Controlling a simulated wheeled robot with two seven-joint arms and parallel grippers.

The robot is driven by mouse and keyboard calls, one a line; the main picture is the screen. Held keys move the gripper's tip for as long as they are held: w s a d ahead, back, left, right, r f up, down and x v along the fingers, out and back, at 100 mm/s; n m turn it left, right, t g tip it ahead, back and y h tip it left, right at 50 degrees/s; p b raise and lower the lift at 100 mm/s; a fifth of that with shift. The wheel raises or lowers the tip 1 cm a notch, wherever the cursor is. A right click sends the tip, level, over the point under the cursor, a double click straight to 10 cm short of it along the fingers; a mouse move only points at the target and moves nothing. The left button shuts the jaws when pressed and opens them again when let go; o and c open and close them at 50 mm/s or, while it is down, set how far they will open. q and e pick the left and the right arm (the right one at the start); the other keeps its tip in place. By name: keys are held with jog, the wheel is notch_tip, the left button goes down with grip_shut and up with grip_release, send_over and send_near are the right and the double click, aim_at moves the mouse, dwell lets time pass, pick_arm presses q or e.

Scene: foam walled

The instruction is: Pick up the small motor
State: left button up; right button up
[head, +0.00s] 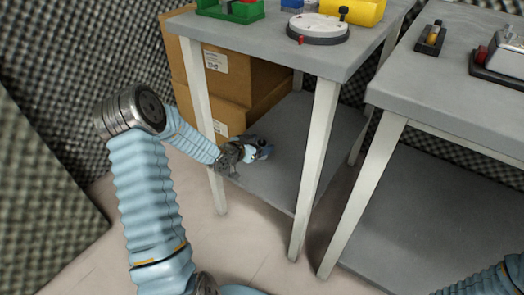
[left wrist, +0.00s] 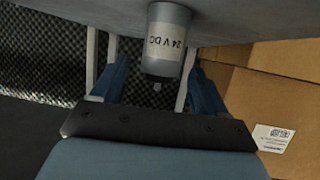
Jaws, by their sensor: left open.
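The small motor (left wrist: 167,42) is a grey cylinder with a white "24 V DC" label, seen upside down in the left wrist view. It stands on the grey lower shelf (left wrist: 235,18), its thin shaft pointing away from the shelf. My left gripper (head: 262,150) reaches in over the lower shelf of the left table in the head view. Its blue fingers (left wrist: 160,68) are open, one on each side of the motor in the picture, with gaps visible. In the head view the motor is hard to tell from the gripper. My right gripper is out of the picture.
Cardboard boxes (head: 232,77) stand close behind the gripper. The left table's top (head: 270,40) is overhead, with its front legs (head: 315,165) on either side. A second table (head: 450,85) stands at right. The shelf right of the gripper is clear.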

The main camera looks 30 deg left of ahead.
pick_arm(q)
jog(key=shift+x, duration=0.85)
jog(key=c, duration=1.3)
jog(key=shift+r, duration=0.1)
